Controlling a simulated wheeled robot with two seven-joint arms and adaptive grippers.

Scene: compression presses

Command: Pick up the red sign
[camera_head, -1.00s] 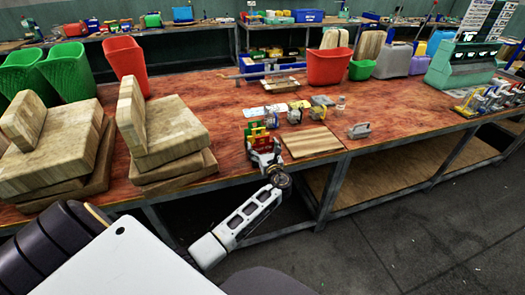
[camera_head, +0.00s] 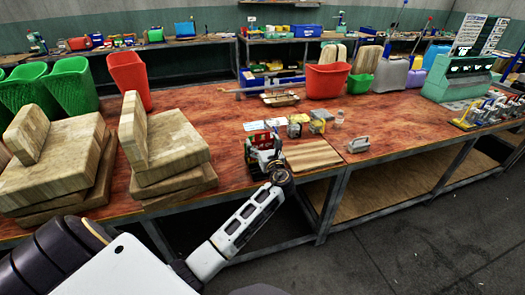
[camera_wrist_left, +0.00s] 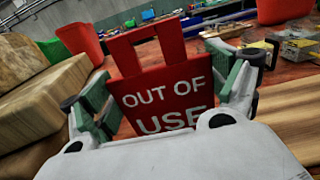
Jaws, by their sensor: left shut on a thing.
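The red sign (camera_wrist_left: 165,88) reads "OUT OF USE" in white letters and has an open rectangular frame on top. It fills the middle of the left wrist view, slightly tilted, between the green-grey fingers of my left gripper (camera_wrist_left: 172,95). The gripper is shut on the sign, and its body hides the sign's lower edge. In the head view, the sign (camera_head: 261,138) is a small red patch at the front of the red-brown workbench (camera_head: 225,120). My left gripper (camera_head: 263,157) is just below it there. My right gripper is not in view.
Stacked wooden blocks (camera_head: 175,147) stand left of the gripper. A wooden board (camera_head: 312,155) lies just right, with a grey metal item (camera_head: 358,145) beyond it. Small boxes (camera_head: 297,124) sit behind. A red bin (camera_head: 327,80) stands farther back.

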